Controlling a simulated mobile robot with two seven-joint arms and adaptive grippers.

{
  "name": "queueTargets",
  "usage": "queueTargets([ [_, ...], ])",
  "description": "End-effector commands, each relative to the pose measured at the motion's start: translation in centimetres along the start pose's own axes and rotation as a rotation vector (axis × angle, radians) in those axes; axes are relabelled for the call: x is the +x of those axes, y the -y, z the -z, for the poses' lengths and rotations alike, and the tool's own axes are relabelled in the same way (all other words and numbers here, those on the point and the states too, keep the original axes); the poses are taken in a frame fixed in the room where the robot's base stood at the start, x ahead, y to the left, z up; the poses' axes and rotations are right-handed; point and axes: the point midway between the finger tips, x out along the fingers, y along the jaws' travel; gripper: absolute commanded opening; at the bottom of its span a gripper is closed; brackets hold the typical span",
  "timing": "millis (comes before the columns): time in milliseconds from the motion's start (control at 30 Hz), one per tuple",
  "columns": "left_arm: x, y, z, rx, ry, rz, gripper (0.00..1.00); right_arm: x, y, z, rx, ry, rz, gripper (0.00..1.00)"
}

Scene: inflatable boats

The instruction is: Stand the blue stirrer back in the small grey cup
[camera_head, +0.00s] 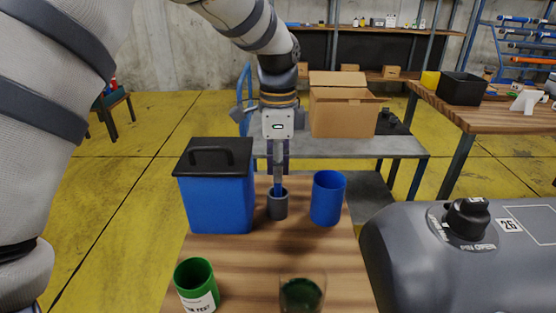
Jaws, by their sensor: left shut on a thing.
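My left gripper (278,160) points down over the wooden table and is shut on the blue stirrer (278,188). Only a short blue part of the stirrer shows below the fingers. The small grey cup (277,207) stands upright directly below the gripper. The stirrer's lower end is at the cup's mouth and appears to go inside; the cup's front wall hides the tip, so I cannot tell how deep it is. My right gripper is not in view.
A blue box with a black lid (215,190) stands close left of the cup, and a blue cup (327,198) close right. A green cup (196,286) and a glass with dark green contents (301,294) stand at the front. A grey inflatable boat (400,250) lies right of the table.

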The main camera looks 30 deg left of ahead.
Motion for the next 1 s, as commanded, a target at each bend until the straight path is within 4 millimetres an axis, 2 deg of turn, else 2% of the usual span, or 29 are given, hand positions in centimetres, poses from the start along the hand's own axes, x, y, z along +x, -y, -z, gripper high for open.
queueTargets([
  [167, 0.0, 0.0, 0.0, 0.000, 0.000, 0.000, 0.00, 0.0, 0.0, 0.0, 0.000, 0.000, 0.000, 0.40],
  [200, 0.0, 0.0, 0.0, 0.000, 0.000, 0.000, 0.21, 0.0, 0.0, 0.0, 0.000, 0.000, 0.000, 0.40],
  [267, 0.0, 0.0, 0.0, 0.000, 0.000, 0.000, 0.35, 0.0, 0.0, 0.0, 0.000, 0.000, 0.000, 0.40],
  [600, -0.5, 0.0, 0.0, 0.000, -0.001, 0.001, 0.36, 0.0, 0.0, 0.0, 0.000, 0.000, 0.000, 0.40],
  [667, -1.5, 0.1, 0.1, 0.000, -0.003, 0.004, 0.36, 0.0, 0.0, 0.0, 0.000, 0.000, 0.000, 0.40],
  [900, -7.9, 0.1, 0.1, -0.001, -0.003, 0.006, 0.36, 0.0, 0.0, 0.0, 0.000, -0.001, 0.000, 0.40],
  [1000, -10.0, 0.1, 0.0, 0.000, -0.002, 0.004, 0.36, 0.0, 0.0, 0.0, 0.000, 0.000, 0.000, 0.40],
])
